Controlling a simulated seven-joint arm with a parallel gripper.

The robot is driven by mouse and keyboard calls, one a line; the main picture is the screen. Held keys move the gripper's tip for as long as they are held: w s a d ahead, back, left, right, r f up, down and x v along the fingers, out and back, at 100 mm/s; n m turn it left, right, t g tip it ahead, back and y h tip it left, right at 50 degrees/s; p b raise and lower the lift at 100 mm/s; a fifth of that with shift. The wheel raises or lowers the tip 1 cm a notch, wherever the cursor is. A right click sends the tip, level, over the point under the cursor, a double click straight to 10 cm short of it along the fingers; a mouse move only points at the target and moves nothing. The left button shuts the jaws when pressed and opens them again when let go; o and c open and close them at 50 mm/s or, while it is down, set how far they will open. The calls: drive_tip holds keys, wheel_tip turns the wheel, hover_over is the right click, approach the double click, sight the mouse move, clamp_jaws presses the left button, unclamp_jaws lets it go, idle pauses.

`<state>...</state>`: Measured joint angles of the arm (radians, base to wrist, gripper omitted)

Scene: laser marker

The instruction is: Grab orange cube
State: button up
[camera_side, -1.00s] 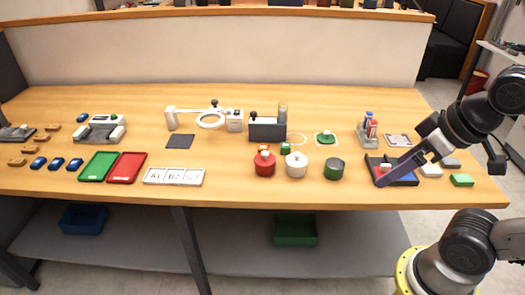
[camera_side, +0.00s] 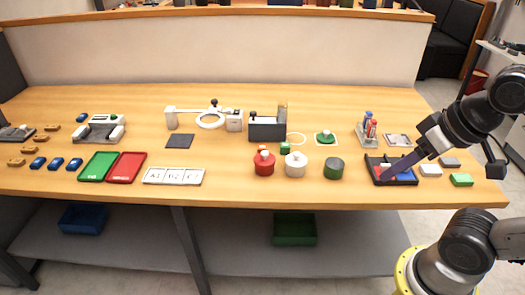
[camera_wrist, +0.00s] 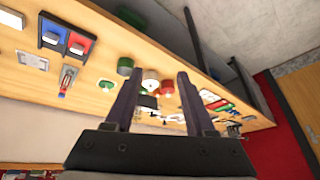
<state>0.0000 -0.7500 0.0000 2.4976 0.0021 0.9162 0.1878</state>
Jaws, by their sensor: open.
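My gripper (camera_side: 383,177) is at the right of the bench in the side view, its dark fingers slanting down-left across the black tray (camera_side: 412,182). In the wrist view my gripper (camera_wrist: 158,72) has its two fingers apart with nothing held between them. A small orange-red piece (camera_side: 263,152) shows at the top of the red pot (camera_side: 264,166), left of my gripper. I cannot tell whether it is a cube. Flat orange-brown blocks (camera_side: 16,162) lie at the far left, well away from my gripper.
A white pot (camera_side: 296,167) and a dark green pot (camera_side: 334,170) stand between the red pot and the tray. A rack with red and blue items (camera_side: 367,134) stands behind the tray. White (camera_side: 430,171) and green (camera_side: 461,180) blocks lie right of it. The bench's front centre is clear.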

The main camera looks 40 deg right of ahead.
drive_tip(key=w+r+m, duration=0.4)
drive_tip(key=r+m, duration=0.3)
drive_tip(key=w+r+m, duration=0.5)
drive_tip(key=w+m, duration=0.4)
drive_tip(key=w, duration=0.4)
drive_tip(key=m+g+y, duration=0.1)
drive_tip(key=m+g, duration=0.3)
drive_tip(key=m, duration=0.5)
hover_over(263, 146)
drive_tip(key=f, duration=1.7)
drive_tip(key=s+f, duration=0.1)
drive_tip(key=f, duration=0.7)
drive_tip(key=shift+f, duration=0.15)
drive_tip(key=shift+w+f, duration=0.2)
drive_tip(key=shift+f, duration=1.4)
drive_tip(key=shift+w+f, duration=0.15)
drive_tip(key=shift+f, duration=1.45)
clamp_jaws()
